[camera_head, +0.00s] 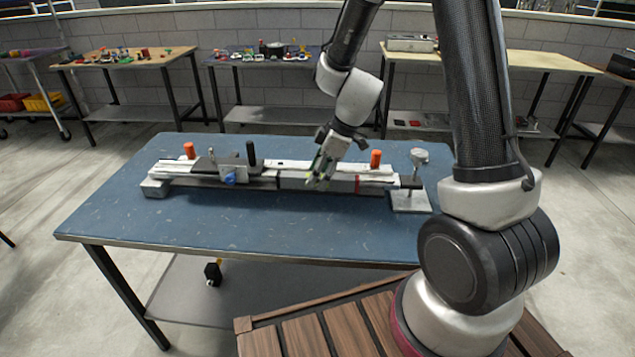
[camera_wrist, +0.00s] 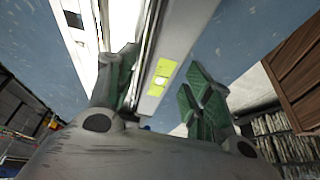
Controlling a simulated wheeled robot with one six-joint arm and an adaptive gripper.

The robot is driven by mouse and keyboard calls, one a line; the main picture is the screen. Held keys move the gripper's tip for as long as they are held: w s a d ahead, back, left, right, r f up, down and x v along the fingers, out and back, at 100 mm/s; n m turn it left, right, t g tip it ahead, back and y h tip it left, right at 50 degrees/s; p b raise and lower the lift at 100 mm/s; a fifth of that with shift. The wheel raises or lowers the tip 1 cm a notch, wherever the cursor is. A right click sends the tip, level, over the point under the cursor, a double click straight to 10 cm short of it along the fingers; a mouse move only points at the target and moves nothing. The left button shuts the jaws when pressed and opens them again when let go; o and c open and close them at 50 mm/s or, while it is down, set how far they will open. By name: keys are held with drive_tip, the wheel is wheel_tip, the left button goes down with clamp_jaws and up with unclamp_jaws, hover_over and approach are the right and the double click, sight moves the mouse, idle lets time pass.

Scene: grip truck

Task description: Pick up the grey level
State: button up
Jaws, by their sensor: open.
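The grey level (camera_wrist: 185,35) is a long straight bar with a yellow-green bubble vial in the wrist view. In the head view the level (camera_head: 298,183) lies along the front side of a long white rail assembly on the blue table. My gripper (camera_head: 319,177) is directly above it, pointing down. In the wrist view my gripper (camera_wrist: 160,88) is open, with one green-padded finger on each side of the bar. The left finger is close to the bar and the right finger has a visible gap. I cannot tell whether either finger touches it.
The white rail assembly (camera_head: 215,165) carries orange knobs (camera_head: 376,158) and a black upright handle (camera_head: 251,152). A metal stand (camera_head: 410,197) is at its right end. The front of the blue table (camera_head: 240,230) is clear. Other workbenches stand along the back wall.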

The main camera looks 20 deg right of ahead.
clamp_jaws()
idle(0.3)
